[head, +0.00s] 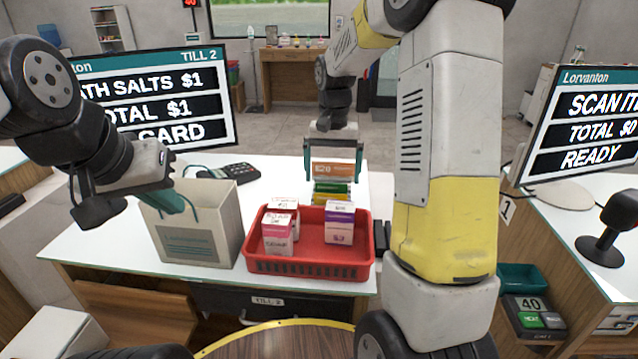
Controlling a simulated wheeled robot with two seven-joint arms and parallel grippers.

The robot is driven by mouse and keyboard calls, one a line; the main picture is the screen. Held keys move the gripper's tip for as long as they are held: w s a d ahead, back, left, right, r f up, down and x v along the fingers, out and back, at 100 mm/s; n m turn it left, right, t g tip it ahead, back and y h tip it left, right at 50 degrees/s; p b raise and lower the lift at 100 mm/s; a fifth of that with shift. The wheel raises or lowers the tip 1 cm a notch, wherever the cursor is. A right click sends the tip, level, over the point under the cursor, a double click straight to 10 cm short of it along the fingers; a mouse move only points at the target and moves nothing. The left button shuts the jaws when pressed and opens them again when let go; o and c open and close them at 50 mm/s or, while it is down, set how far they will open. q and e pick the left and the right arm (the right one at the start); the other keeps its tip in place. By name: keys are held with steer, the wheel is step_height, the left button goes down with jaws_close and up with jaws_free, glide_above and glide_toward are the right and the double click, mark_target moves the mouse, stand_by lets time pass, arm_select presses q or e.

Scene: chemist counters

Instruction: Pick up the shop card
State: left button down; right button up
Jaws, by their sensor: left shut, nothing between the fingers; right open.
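I cannot make out a thing that is surely the shop card. Upright orange (333,170) and green (330,187) cards or notes, the orange one marked $20, show at the counter's far edge, behind the red basket. My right gripper (334,165) is open there, its fingers on either side of the orange piece. Whether it touches it I cannot tell. My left gripper (170,203) is shut and empty, at the top left of the paper bag (200,240), overlapping it in the picture.
A red basket (310,268) with several small boxes, such as a pink one (278,238) and a purple one (339,229), stands on the white counter. A card terminal (232,172) lies behind the bag. Till screens (160,95) and (590,125) stand left and right.

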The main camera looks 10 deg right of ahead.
mark_target(331, 192)
steer(key=shift+w+f, duration=0.15)
steer(key=shift+f, duration=1.75)
steer(key=c, duration=1.3)
steer(key=shift+c, duration=0.2)
